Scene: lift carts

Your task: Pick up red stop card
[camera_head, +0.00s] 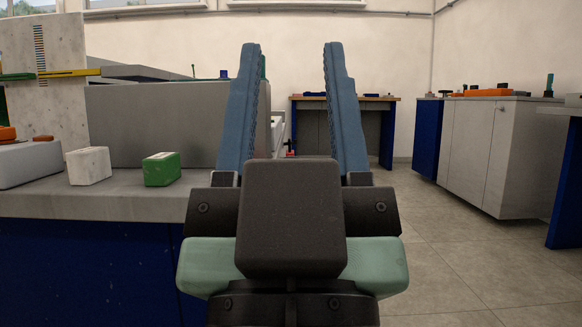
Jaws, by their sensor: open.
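My gripper (292,48) fills the middle of the view, its two blue fingers upright and spread apart. It is open, with nothing between the fingers. I cannot make out a red stop card for certain. A small red spot (291,153) shows in the background between the fingers, too small to identify. An orange-red object (7,134) is cut off by the left edge of the view. My gripper and the grey machine hide part of the scene behind them.
A grey-topped bench (120,203) at left bears a white block (88,166), a green block (161,169) and a large grey panel (155,125). A wooden-topped workbench (345,98) stands at the back. Cabinets (500,150) stand at right. Floor (450,250) at right is clear.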

